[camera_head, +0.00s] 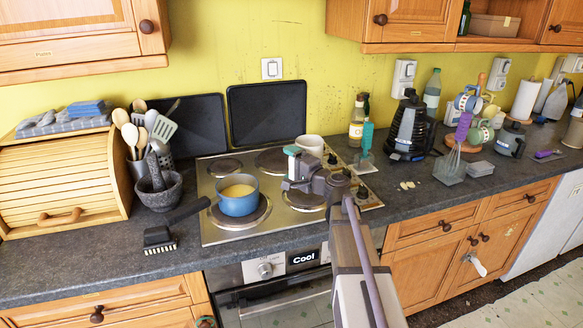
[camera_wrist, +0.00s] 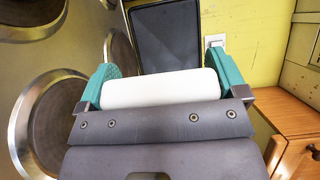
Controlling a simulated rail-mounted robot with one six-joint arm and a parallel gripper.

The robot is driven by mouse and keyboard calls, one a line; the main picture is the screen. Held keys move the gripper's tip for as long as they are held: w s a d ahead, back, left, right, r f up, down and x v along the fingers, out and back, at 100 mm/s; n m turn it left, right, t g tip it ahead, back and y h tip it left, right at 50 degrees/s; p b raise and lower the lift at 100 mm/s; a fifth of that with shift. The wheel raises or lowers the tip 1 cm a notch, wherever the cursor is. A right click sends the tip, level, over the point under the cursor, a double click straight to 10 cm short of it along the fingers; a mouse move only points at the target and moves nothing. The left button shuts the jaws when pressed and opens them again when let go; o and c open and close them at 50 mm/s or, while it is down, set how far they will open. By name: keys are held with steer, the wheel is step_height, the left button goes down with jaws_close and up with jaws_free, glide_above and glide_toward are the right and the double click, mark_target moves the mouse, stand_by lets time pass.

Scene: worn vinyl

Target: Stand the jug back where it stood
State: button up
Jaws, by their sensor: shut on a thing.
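A white jug (camera_head: 310,144) shows at the back right of the hob in the camera_head view, partly hidden behind my gripper (camera_head: 300,160). In the camera_wrist view a smooth white body, the jug (camera_wrist: 160,88), fills the space between my two teal fingertips. My gripper is shut on it. The jug's base is hidden, so I cannot tell whether it touches the surface. The hob (camera_head: 222,228) lies below, and a blue pan (camera_head: 238,204) with yellow contents is on its front left ring.
A glass bottle (camera_head: 356,125), a teal-handled utensil (camera_head: 367,138) and a black kettle (camera_head: 408,128) stand right of the hob. Dark panels (camera_head: 266,112) lean on the wall behind. Small pale pieces (camera_head: 407,185) lie on the counter. The front counter at right is mostly clear.

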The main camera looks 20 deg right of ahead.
step_height(320, 180, down, 6)
steer(key=b, duration=0.5)
steer(key=shift+r+b, duration=0.1)
steer(key=shift+b, duration=0.3)
steer(key=shift+f+b, duration=0.65)
steer(key=shift+f, duration=0.05)
stand_by(0.9)
steer(key=o, duration=0.9)
steer(key=shift+c, duration=0.2)
steer(key=shift+s, duration=0.15)
steer(key=shift+v, duration=3.95)
